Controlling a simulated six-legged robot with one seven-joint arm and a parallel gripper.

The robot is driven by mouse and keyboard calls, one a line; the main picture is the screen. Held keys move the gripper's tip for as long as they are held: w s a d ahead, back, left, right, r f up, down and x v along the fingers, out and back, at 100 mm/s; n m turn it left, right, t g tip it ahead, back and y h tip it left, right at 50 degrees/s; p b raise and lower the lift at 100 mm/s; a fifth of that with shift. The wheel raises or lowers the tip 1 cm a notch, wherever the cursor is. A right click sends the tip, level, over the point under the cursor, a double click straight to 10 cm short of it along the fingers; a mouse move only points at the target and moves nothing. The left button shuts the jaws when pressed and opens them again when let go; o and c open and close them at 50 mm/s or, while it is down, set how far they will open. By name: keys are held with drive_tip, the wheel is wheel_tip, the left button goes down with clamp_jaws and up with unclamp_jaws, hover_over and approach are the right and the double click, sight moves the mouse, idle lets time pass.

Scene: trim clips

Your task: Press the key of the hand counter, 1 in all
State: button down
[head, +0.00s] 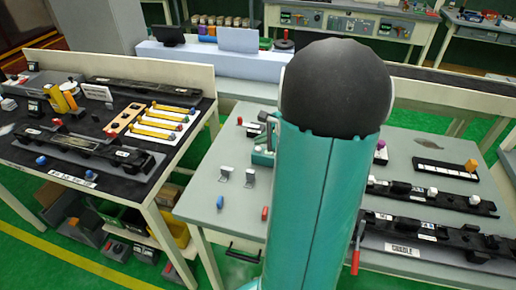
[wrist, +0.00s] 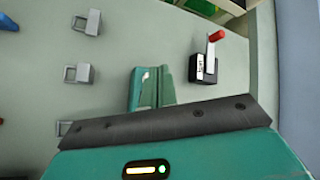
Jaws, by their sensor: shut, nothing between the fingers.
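The hand counter (wrist: 204,68) shows in the wrist view as a small black box with a white label. A pale lever with a red tip (wrist: 217,36) rises from it. In the head view the counter (head: 254,130) is small and partly hidden behind my arm. My gripper (wrist: 152,88) shows its teal fingers closed together with nothing between them. In the wrist view the fingers are left of the counter and a little lower, with a gap between. Their height above the bench is hard to judge. In the head view my arm covers much of the gripper (head: 262,157).
Grey metal clips (wrist: 78,73) stand left of the fingers; two show in the head view (head: 225,174). A blue piece (head: 220,202) and a red piece (head: 265,213) lie near the front. Black fixtures (head: 420,228) occupy the bench's right side. Bare bench (wrist: 130,35) lies between clips and counter.

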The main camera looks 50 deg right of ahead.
idle(0.8)
drive_tip(key=shift+f, duration=0.4)
drive_tip(key=shift+f, duration=0.5)
idle(0.5)
drive_tip(key=shift+r, duration=0.9)
drive_tip(key=shift+r, duration=2.5)
